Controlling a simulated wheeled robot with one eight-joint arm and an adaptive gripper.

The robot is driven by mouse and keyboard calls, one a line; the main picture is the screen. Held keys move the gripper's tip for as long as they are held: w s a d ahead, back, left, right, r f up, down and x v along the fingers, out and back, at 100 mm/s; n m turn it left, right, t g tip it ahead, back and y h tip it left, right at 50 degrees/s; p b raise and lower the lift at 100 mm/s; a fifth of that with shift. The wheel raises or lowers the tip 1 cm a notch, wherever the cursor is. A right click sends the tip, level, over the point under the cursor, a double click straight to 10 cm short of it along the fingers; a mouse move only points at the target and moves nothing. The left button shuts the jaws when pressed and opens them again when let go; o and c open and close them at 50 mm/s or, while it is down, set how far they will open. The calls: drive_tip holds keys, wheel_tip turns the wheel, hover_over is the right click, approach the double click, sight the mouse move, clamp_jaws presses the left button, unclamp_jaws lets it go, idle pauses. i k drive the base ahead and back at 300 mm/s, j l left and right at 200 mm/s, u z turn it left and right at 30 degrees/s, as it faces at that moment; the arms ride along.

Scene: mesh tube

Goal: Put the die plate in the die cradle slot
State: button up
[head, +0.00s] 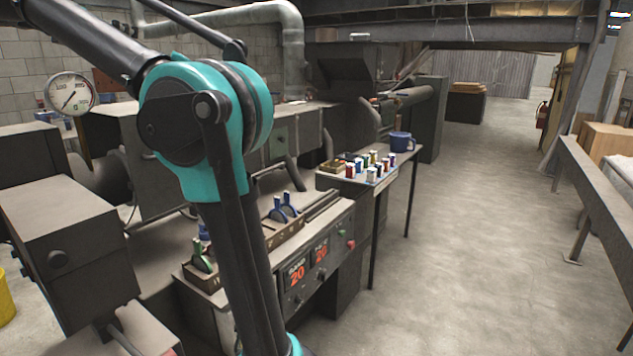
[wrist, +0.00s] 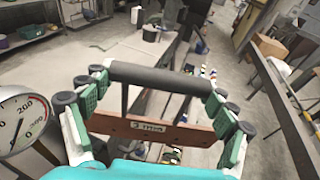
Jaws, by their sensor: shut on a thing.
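My gripper (wrist: 158,84) shows in the wrist view, with green-padded fingers on both sides of a reddish-brown plate, the die plate (wrist: 150,130). The plate bears a pale label with dark marking. A dark bar (wrist: 160,76) lies across between the fingertips, above the plate. The gripper is shut on the die plate and holds it up off the floor. In the head view my gripper cannot be made out. A labelled rack (head: 282,238) with blue and green upright pieces stands on the machine bench there. I cannot tell which opening is the die cradle slot.
A round pressure gauge (head: 70,93) stands at the left, close to my gripper's left side in the wrist view (wrist: 18,122). A control panel (head: 318,262) fronts the bench. A small table holds coloured pieces and a blue mug (head: 402,141). Open floor (head: 470,250) lies right.

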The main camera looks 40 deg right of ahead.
sight(319, 207)
drive_tip(key=l+u, duration=0.45)
drive_tip(key=l, duration=3.3)
drive_tip(key=k+l+u, duration=0.1)
drive_tip(key=l, duration=0.35)
drive_tip(key=k+l, duration=0.15)
drive_tip(key=l, duration=0.25)
drive_tip(key=k+l+u, duration=0.1)
drive_tip(key=l, duration=0.3)
drive_tip(key=k+l, duration=0.15)
drive_tip(key=l, duration=0.2)
drive_tip(key=k+l, duration=0.2)
drive_tip(key=l, duration=0.1)
